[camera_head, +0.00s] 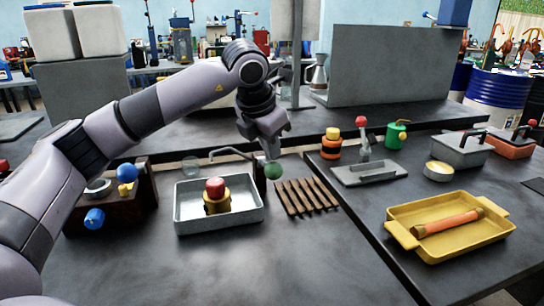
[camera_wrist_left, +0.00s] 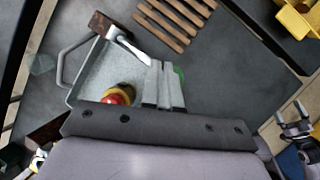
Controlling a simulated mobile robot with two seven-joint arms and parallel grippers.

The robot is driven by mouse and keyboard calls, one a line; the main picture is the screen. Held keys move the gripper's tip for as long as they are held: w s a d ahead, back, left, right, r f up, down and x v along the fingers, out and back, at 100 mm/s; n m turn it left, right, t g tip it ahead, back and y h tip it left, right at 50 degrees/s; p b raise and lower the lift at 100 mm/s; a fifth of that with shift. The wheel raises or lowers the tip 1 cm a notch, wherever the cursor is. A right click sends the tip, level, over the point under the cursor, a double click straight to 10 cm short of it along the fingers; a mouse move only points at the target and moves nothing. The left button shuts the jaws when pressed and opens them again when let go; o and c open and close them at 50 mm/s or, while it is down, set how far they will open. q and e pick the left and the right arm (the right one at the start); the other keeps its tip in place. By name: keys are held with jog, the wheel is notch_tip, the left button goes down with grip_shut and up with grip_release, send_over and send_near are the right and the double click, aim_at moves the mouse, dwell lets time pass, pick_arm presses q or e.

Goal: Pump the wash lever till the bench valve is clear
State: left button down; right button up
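A green ball knob (camera_head: 273,171), seemingly the wash lever's, shows right of the metal basin. My left gripper (camera_head: 270,153) is directly above it, fingers pointing down. In the left wrist view the fingers (camera_wrist_left: 164,84) are close together and look shut; the green knob (camera_wrist_left: 180,73) peeks out beside their tips. I cannot tell whether they touch it. A pale bar (camera_wrist_left: 131,48) runs toward the fingertips. The brass bench valve (camera_head: 216,203) with a red top stands in the basin (camera_head: 190,223); any grime on it is too small to tell.
A yellow tray (camera_head: 455,250) holds an orange tube (camera_head: 446,222). The bench front is clear.

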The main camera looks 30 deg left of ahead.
aim_at(273, 165)
pick_arm(q)
jog(key=shift+s+d+f+b, duration=0.2)
jog(key=shift+f+b, duration=0.35)
jog(key=shift+f, duration=0.05)
jog(key=shift+s+d+f+b, duration=0.25)
jog(key=shift+f+b, duration=0.25)
jog(key=shift+f, duration=0.15)
jog(key=shift+s+d+f+b, duration=0.15)
jog(key=shift+d+f+b, duration=0.05)
jog(key=shift+f+b, duration=0.4)
dwell(1.5)
dwell(0.5)
jog(key=shift+w+a+r+p, duration=0.3)
jog(key=shift+a+r+p, duration=0.05)
jog(key=shift+r+p, duration=0.6)
jog(key=shift+w+a+r+p, duration=0.4)
jog(key=shift+r+p, duration=0.45)
jog(key=shift+r, duration=0.15)
jog(key=shift+w+a+r+p, duration=0.25)
jog(key=shift+a+r+p, duration=0.1)
jog(key=shift+r+p, duration=0.6)
jog(key=r+p, duration=0.1)
jog(key=w+a+r+p, duration=0.1)
jog(key=r+p, duration=0.2)
jog(key=shift+w+a+r, duration=0.2)
jog(key=shift+a+r, duration=0.1)
